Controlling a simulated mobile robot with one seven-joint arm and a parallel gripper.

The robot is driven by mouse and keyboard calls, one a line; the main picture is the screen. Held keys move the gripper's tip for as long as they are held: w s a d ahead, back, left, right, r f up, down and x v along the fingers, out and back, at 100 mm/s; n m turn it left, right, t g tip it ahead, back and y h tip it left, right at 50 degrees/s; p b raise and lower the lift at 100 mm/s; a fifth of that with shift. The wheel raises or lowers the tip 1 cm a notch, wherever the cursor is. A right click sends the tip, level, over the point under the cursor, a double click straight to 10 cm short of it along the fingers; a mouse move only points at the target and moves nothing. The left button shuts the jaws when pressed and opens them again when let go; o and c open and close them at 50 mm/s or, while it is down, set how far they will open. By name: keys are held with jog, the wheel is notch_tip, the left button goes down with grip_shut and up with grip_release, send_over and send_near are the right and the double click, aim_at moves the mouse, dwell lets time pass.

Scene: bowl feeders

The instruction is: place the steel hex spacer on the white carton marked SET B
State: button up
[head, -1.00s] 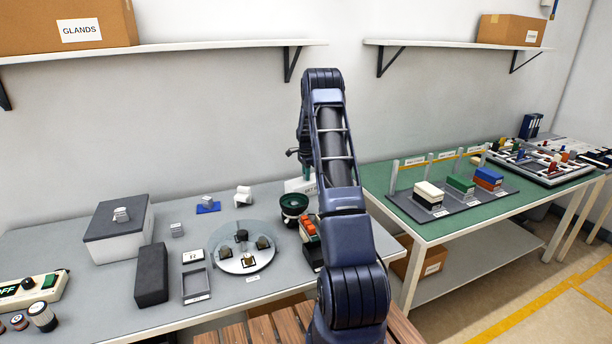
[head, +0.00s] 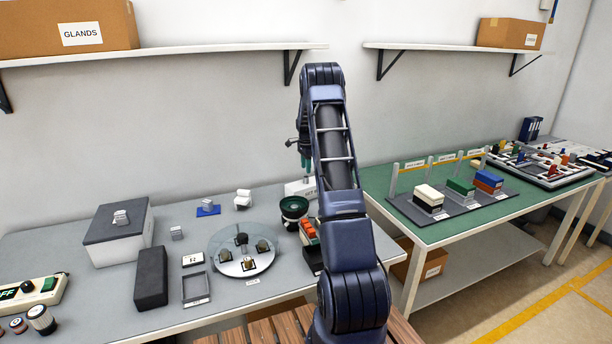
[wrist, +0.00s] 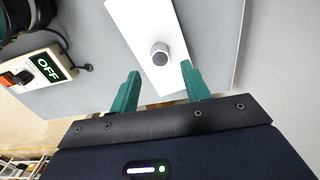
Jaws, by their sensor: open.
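In the wrist view the steel hex spacer (wrist: 160,54) stands on the top face of a long white carton (wrist: 140,24). My gripper (wrist: 160,70) is open. Its two green fingers are apart, one to each side of the spacer in the picture, with nothing between them and no visible contact. In the head view the white carton (head: 296,188) stands at the back right of the grey bench, partly behind my arm, so its marking is only partly seen. My gripper's green fingers (head: 306,161) show above it. I cannot make out the spacer there.
A round clear-topped plate (head: 242,262) lies to the left. The wrist view shows a switch box marked OFF (wrist: 50,68) near the bench edge.

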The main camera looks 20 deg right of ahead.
aim_at(306, 177)
jog(key=s+a+r+n+t, duration=0.15)
jog(key=s+a+r, duration=0.3)
jog(key=r, duration=0.55)
jog(key=s+a+r+n+g, duration=0.1)
jog(key=s+a+r+n, duration=0.2)
jog(key=s+r, duration=0.45)
jog(key=s+a+r+n+t, duration=0.2)
jog(key=s+a+r+n, duration=0.3)
jog(key=s+r, duration=0.7)
jog(key=s+a+f+n, duration=0.1)
jog(key=s+a+n, duration=0.1)
jog(key=s, duration=0.9)
jog(key=s+a+f+n+t, duration=0.1)
jog(key=s+a+f+n, duration=0.1)
jog(key=s, duration=0.8)
jog(key=s+a+f+n+t, duration=0.1)
jog(key=s+a+n, duration=0.3)
jog(key=s, duration=0.7)
jog(key=shift+s+a+f, duration=0.25)
jog(key=shift+s+a, duration=0.05)
jog(key=shift+a, duration=0.45)
